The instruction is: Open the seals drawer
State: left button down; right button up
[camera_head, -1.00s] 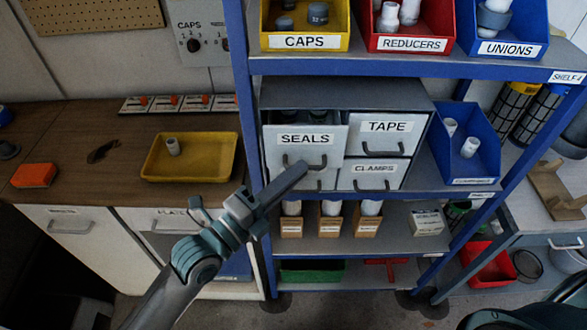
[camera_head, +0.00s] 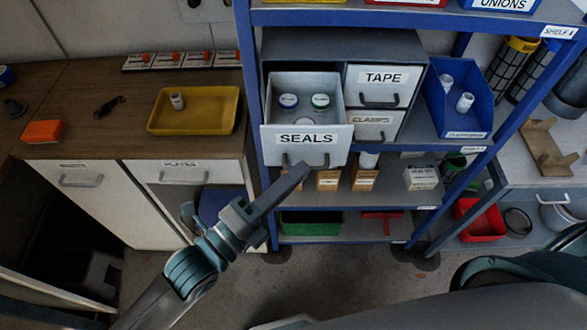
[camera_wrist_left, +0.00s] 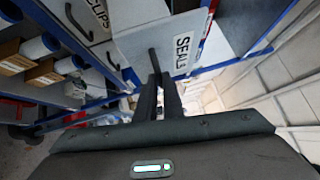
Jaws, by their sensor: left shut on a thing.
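The grey SEALS drawer (camera_head: 338,148) is pulled well out of its cabinet, and I can see into it from above. Two round containers with blue and green tops stand inside, with another lighter round item nearer the front. My left gripper (camera_head: 298,173) is at the drawer's front, shut on the dark handle below the SEALS label. In the left wrist view the drawer front (camera_wrist_left: 140,42) faces me, with the handle (camera_wrist_left: 153,60) running between the fingers (camera_wrist_left: 161,85). My right gripper is not in view.
The TAPE drawer (camera_head: 357,75) and CLAMPS drawer (camera_head: 390,131) beside it are shut. A blue bin (camera_head: 460,120) stands to their right on the shelf. A yellow tray (camera_head: 212,125) lies on the wooden counter at left. Blue shelf posts flank the cabinet.

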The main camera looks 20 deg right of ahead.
pick_arm(q)
jog(key=c, duration=1.9)
grip_release()
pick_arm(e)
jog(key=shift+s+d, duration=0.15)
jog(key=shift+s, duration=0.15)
pick_arm(q)
jog(key=shift+a, duration=0.1)
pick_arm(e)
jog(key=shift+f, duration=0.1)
